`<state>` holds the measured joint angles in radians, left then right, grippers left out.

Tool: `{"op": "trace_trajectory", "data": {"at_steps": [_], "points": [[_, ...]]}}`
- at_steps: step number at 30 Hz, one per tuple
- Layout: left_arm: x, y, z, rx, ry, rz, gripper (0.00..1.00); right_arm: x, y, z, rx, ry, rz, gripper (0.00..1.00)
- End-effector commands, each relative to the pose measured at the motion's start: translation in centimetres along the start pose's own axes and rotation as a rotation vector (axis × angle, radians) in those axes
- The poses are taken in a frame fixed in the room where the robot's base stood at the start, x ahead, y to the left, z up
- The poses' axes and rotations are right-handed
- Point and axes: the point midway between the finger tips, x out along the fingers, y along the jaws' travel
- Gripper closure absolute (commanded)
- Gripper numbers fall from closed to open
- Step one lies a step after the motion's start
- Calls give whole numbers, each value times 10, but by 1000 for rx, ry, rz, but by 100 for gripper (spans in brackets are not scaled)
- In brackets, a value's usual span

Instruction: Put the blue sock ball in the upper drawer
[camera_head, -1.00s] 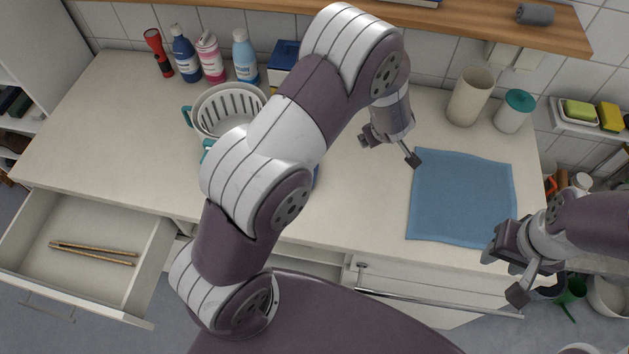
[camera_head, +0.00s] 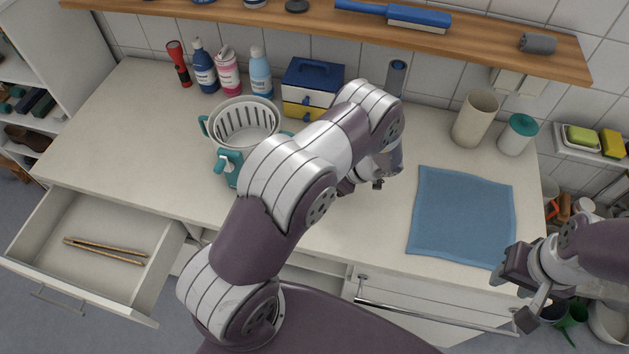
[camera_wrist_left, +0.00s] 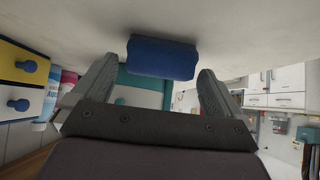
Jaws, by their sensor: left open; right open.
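The blue sock ball (camera_wrist_left: 162,58) shows in the left wrist view, on the pale worktop just ahead of and between my left gripper's spread fingers. They are not closed on it. In the head view my left arm hides the ball. My left gripper (camera_head: 362,186) is open low over the middle of the worktop, partly hidden by its own arm. My right gripper (camera_head: 522,295) is open and empty by the front right edge. An open drawer (camera_head: 92,215) under the worktop at left holds wooden tongs. A small blue and yellow drawer box (camera_head: 313,88) stands at the back.
A white basket (camera_head: 246,125) with teal handles and a teal object (camera_head: 229,165) stand left of my left arm. Several bottles (camera_head: 229,72) line the back wall. A blue cloth (camera_head: 462,215) lies flat at right, near a beige cup (camera_head: 475,118) and a teal-lidded jar (camera_head: 517,135).

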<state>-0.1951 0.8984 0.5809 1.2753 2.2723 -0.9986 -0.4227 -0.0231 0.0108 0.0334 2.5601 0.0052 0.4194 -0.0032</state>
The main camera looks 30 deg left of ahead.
Motion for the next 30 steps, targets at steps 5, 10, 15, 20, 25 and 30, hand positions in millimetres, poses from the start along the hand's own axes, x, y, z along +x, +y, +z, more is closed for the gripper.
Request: {"op": "trace_trajectory", "data": {"at_steps": [5,10,15,20,25,30], "points": [[22,0,-1,-1,-1,1,0,-10,0,-1,0,0,0,57],[24,0,0,-1,-2,2,0,-9,0,-1,0,0,0,57],[24,0,0,-1,-2,2,42,-9,0,-1,0,0,0,57],[24,0,0,-1,-1,3,55,-9,0,-1,0,0,0,57],[23,1,-1,-1,-1,3,55,-8,0,-1,0,0,0,57],[13,1,-11,-3,-2,4,55,-3,0,0,0,0,0,57]]}}
